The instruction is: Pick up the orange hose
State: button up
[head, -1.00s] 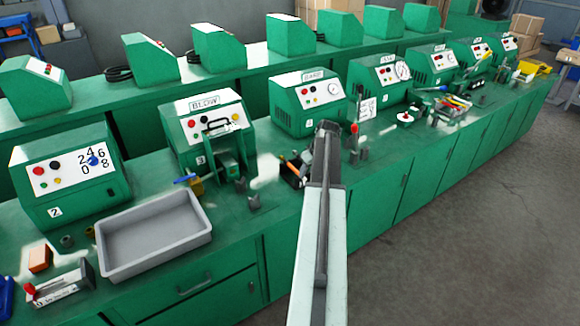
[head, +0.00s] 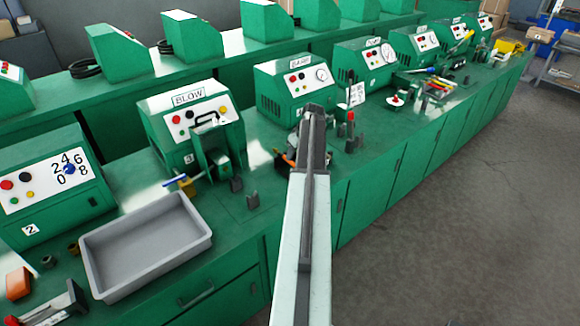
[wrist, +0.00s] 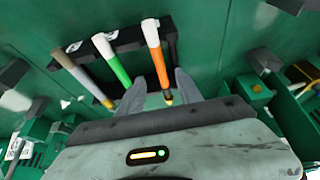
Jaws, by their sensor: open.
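The orange hose (wrist: 159,66) has a white upper end and lies against a black rack (wrist: 122,42) in the wrist view. A green hose (wrist: 117,68) and a grey hose (wrist: 82,77) are beside it to the left. My gripper (wrist: 161,80) is open, its two grey fingers pointing toward the rack. The lower part of the orange hose shows between the fingers in the picture; I cannot tell its depth or any contact. In the head view my arm hides most of the rack, and a little orange (head: 290,162) shows left of my gripper (head: 318,108).
A grey tray (head: 100,284) sits on the green bench at left. Green machines, including one marked BLOW (head: 190,100), line the bench behind. Open floor (head: 450,240) lies at right.

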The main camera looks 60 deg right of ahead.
aim_at(292, 162)
jog(key=b+x, duration=0.5)
jog(key=shift+w+f, duration=0.1)
jog(key=shift+f, duration=0.05)
jog(key=shift+r, duration=0.2)
grip_shut()
jog(key=shift+r+p, duration=0.15)
jog(key=shift+p, duration=0.2)
jog(key=shift+r, duration=0.25)
notch_tip(292, 162, up, 3)
jog(key=p, duration=0.3)
jog(key=shift+p, duration=0.35)
jog(key=s+a+r+p, duration=0.1)
jog(key=s+a, duration=0.3)
jog(key=s, duration=1.1)
jog(key=shift+s, duration=0.3)
jog(key=shift+r, duration=0.1)
